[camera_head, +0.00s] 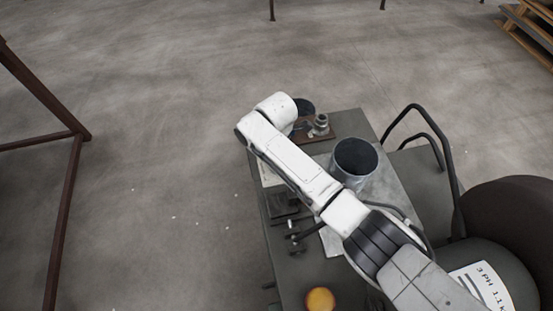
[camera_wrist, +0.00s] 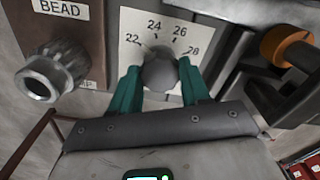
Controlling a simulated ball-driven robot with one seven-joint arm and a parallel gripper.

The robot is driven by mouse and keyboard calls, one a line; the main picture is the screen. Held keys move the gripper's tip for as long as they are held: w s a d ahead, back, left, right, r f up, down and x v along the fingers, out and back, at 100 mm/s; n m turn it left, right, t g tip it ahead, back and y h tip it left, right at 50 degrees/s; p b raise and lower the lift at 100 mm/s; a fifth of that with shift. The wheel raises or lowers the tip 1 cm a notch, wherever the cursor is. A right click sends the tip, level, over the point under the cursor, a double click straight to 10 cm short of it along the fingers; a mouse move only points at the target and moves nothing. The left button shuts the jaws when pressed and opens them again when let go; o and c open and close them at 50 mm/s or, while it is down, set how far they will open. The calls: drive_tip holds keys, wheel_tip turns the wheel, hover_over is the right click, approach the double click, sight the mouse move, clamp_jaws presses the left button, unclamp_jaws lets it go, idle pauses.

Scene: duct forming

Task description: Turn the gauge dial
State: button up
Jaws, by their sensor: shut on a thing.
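The gauge dial is a dark grey round knob (camera_wrist: 160,74) in the wrist view. It sits on a white scale plate (camera_wrist: 168,22) marked 22, 24, 26 and 28. My gripper (camera_wrist: 160,82) has its two green fingers on either side of the knob and is shut on it.
Left of the dial is a metal knob (camera_wrist: 42,80) under a BEAD label (camera_wrist: 60,8). An orange-capped part (camera_wrist: 288,48) is at right. In the head view, a metal cylinder (camera_head: 338,172) stands on the table (camera_head: 352,124) beside my arm. An orange knob (camera_head: 320,299) is near the front.

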drive_tip(key=m, duration=0.5)
drive_tip(key=shift+p, duration=0.3)
drive_tip(key=m, duration=0.6)
drive_tip(key=shift+r+m+p, duration=0.1)
drive_tip(key=shift+m+p, duration=0.2)
drive_tip(key=m, duration=1.1)
drive_tip(key=shift+w+p, duration=0.1)
drive_tip(key=shift+p, duration=0.2)
drive_tip(key=shift+m, duration=0.5)
drive_tip(key=o, duration=1)
drive_tip(key=shift+o, duration=0.2)
